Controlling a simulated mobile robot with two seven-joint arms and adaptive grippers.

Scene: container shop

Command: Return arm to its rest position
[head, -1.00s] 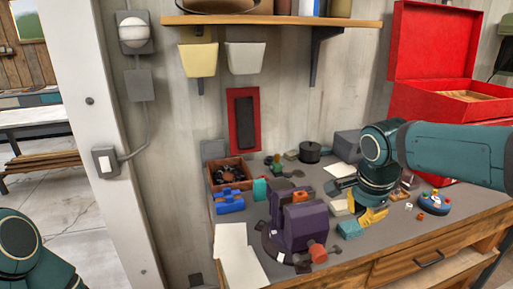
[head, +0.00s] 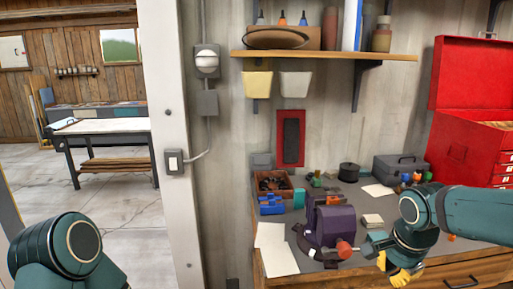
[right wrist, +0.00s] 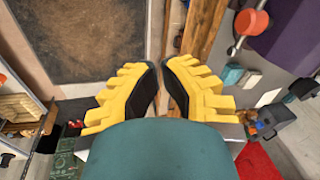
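My right arm (head: 470,212) is teal and comes in from the right of the head view, over the front right of the workbench. Its gripper (head: 393,270), with yellow fingers, points down near the bench's front edge. In the right wrist view the two black-padded fingers (right wrist: 160,82) lean toward each other, with a narrow gap and nothing between them. My left arm (head: 68,255) shows only as teal links at the bottom left of the head view. Its gripper is out of view.
The workbench (head: 283,232) bears a purple vise (head: 330,222), a wooden bin (head: 287,190), a blue item (head: 271,206) and a grey toolbox (head: 398,168). A red chest (head: 470,150) stands at right. A white post (head: 160,100) separates the bench from open floor (head: 110,210) at left.

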